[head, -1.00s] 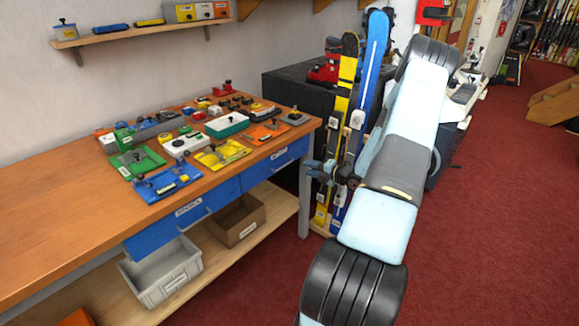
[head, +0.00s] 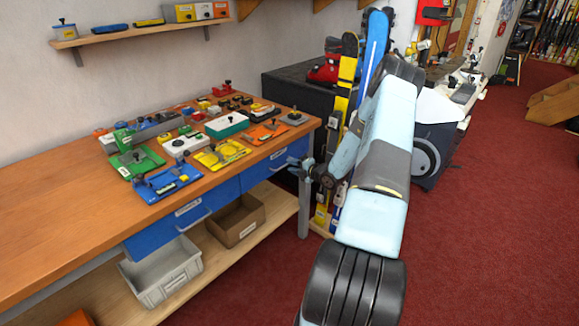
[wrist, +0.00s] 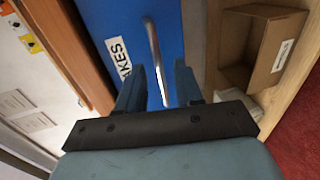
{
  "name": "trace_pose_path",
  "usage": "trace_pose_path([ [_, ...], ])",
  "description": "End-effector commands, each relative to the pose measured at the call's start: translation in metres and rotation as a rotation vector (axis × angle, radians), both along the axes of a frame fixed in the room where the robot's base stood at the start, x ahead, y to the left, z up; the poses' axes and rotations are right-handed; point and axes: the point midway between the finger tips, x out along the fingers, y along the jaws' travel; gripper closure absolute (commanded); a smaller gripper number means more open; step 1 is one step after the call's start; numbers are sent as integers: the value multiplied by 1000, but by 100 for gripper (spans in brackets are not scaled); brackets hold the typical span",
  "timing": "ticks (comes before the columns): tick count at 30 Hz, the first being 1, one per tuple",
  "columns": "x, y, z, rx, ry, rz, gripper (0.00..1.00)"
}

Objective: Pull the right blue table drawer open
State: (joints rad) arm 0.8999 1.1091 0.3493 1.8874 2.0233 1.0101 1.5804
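The right blue drawer (head: 262,169) is set under the wooden bench top and looks closed. Its front fills the middle of the wrist view (wrist: 125,22), with a white label partly readable as "KES". A grey bar handle (wrist: 153,50) runs down its front. My gripper (wrist: 158,88) is open in front of the drawer. In the wrist view the handle appears between its two fingers, and I see neither finger clearly touching it. In the head view my gripper (head: 298,164) is at the drawer's right end, where my wrist partly covers the handle.
The left blue drawer (head: 165,232) is beside it, also closed. A cardboard box (head: 238,222) and a grey bin (head: 160,278) stand on the lower shelf. A bench leg (head: 304,208) and upright skis (head: 345,90) are close to my arm. Red floor to the right is open.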

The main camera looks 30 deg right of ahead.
Motion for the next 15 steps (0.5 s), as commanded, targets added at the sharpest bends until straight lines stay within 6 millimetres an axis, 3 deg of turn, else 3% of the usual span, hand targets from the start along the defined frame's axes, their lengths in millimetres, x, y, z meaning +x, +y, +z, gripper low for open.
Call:
trace_pose_path([
  [6,17,6,-4,-1,0,1,65],
  [15,20,7,-4,-1,0,1,65],
])
